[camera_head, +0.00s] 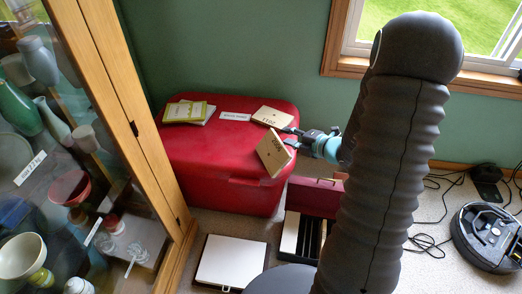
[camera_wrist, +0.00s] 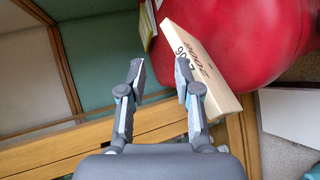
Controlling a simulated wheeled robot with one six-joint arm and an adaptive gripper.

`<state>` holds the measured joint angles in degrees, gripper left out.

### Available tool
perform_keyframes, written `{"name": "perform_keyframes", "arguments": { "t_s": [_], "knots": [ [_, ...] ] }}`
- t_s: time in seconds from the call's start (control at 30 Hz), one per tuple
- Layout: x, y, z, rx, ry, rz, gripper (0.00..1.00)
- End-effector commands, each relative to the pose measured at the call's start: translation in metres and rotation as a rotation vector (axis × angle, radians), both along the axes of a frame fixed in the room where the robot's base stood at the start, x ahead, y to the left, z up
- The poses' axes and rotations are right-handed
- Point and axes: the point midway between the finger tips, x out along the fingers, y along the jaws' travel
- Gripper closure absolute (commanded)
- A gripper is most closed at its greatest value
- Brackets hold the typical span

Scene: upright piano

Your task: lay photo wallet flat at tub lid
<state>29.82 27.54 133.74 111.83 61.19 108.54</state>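The tub (camera_head: 225,185) is red, with a red lid (camera_head: 185,143) bearing a white label. A tan photo wallet marked with what looks like 2006 (camera_head: 273,152) is tilted at the lid's front right edge. In the wrist view this wallet (camera_wrist: 208,68) is beside and beyond my right finger, not clearly between the fingers. I cannot tell whether it touches that finger or what supports it. A second tan wallet marked 2011 (camera_head: 273,117) lies on the lid behind it. My gripper (camera_head: 288,137) is at the lid's right edge; its fingers are apart with an empty gap (camera_wrist: 161,74).
Greenish-yellow booklets (camera_head: 188,112) lie on the lid's back left. A glass cabinet (camera_head: 150,130) stands left. A white flat box (camera_head: 231,262) and a compartment tray (camera_head: 302,238) are on the floor in front. A robot vacuum (camera_head: 488,235) and cables are right.

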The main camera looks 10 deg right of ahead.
Motion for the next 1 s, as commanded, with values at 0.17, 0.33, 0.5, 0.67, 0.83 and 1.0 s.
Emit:
{"name": "perform_keyframes", "arguments": {
  "t_s": [0.17, 0.33, 0.5, 0.67, 0.83, 1.0],
  "knots": [
    [-0.007, -0.004, 0.019, -0.001, -0.001, -0.001, 0.67],
    [-0.008, -0.004, 0.021, 0.0, 0.001, 0.0, 0.67],
    [-0.007, -0.004, 0.021, -0.021, -0.011, 0.009, 0.67],
    [-0.01, -0.002, 0.018, -0.163, -0.083, 0.083, 0.67],
    [-0.034, 0.018, 0.001, -0.439, -0.199, 0.353, 0.67],
    [-0.072, 0.041, -0.006, -0.723, -0.379, 0.705, 0.67]
  ]
}}
